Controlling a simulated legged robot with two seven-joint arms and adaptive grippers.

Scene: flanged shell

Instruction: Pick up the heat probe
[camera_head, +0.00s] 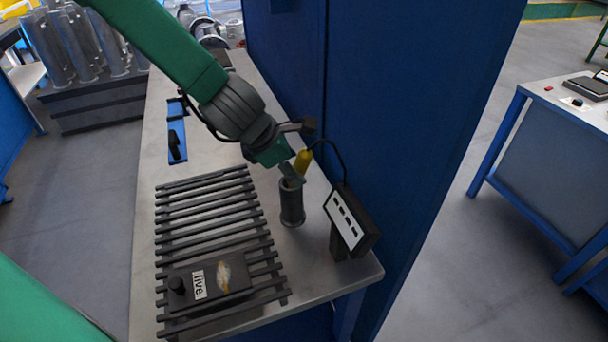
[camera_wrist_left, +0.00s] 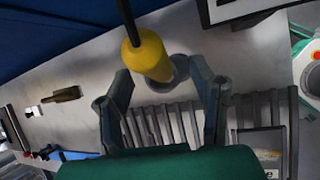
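The heat probe has a yellow handle (camera_head: 303,162) and stands tilted in a dark upright cylinder (camera_head: 291,205) on the metal bench. A black cable runs from its top to a black meter box (camera_head: 352,222). My left gripper (camera_head: 292,172) is at the handle, just above the cylinder. In the left wrist view the handle (camera_wrist_left: 147,56) shows near the tips of the spread fingers (camera_wrist_left: 158,78), with a gap to each finger. The probe's lower part is hidden in the cylinder. My right gripper is not in view.
A slatted rack (camera_head: 212,215) lies left of the cylinder, with a dark box (camera_head: 210,282) labelled "five" on it. A tall blue panel (camera_head: 400,110) stands close behind and right of the gripper. Bare bench top (camera_head: 310,280) shows at the front right.

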